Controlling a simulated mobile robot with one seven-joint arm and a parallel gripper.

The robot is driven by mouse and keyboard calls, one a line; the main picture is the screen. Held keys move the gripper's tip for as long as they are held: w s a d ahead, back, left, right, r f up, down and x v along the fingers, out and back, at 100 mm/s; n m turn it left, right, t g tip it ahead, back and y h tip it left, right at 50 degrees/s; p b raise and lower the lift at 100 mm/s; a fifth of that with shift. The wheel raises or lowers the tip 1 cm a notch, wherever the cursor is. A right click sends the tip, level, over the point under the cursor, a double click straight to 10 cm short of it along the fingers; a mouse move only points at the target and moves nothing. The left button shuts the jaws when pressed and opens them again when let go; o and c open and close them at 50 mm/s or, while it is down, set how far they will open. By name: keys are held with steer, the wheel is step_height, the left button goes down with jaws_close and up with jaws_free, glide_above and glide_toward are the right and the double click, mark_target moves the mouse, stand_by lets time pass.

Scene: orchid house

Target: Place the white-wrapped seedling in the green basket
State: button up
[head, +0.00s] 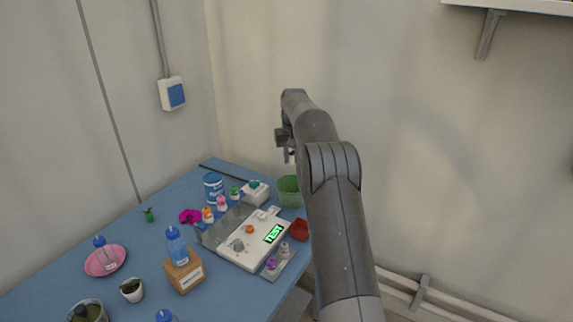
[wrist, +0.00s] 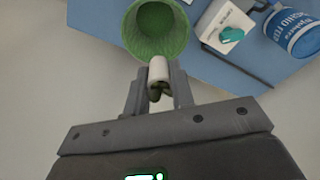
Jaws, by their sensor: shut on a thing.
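My gripper (wrist: 158,88) is shut on the white-wrapped seedling (wrist: 158,69), a small white roll with dark green at its near end. In the wrist view the roll's far end overlaps the near edge of the green basket (wrist: 130,38); I cannot tell whether they touch. The basket's mouth faces the camera, and its inside looks empty. In the head view the green basket (head: 290,191) stands at the table's far right corner. My gripper (head: 287,146) is above it there, and the seedling is too small to make out clearly.
On the blue table (head: 52,270), a white box with a teal thing (head: 256,193) and a blue-white tub (head: 213,187) stand left of the basket. A red bowl (head: 299,230) and a white device with a green display (head: 240,252) are nearer. The wall is close behind.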

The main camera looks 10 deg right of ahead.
mark_target(292, 164)
steer(key=shift+w+d+f, duration=0.1)
steer(key=shift+w+d, duration=0.2)
steer(key=shift+w, duration=0.05)
steer(key=shift+f, duration=5.4)
steer(key=o, duration=1)
steer(key=shift+r, duration=3.5)
